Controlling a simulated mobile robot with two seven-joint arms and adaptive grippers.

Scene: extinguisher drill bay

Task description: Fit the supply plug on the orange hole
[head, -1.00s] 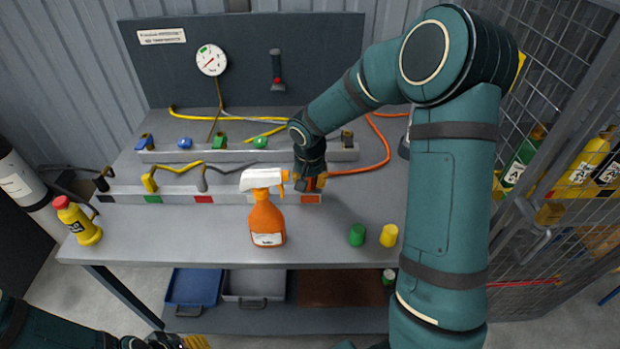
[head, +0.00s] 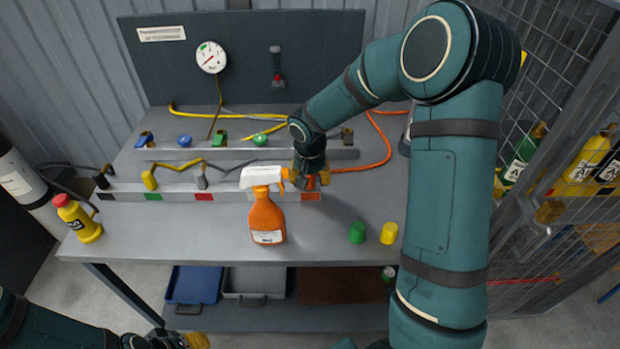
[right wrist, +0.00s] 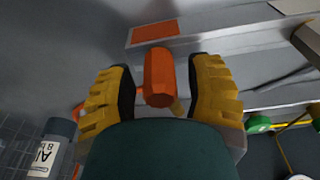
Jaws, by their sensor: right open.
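The orange plug (right wrist: 158,76), which I take as the supply plug, stands between the yellow fingers of my right gripper (right wrist: 160,88) in the right wrist view. The fingers are open, with a gap on each side of it. In the head view my right gripper (head: 311,179) is at the right end of the front rail (head: 232,196), just above its orange patch (head: 311,197). This patch also shows beside the plug in the right wrist view (right wrist: 154,33). The hole itself is hidden, so I cannot tell how deep the plug sits. My left gripper (head: 182,342) is partly cut off at the bottom edge.
An orange spray bottle (head: 267,219) stands close left of my right gripper. An orange hose (head: 383,150) runs behind it. Green (head: 357,232) and yellow (head: 389,233) caps stand at the front right. Black, yellow and grey plugs line the front rail. A mesh cage is at right.

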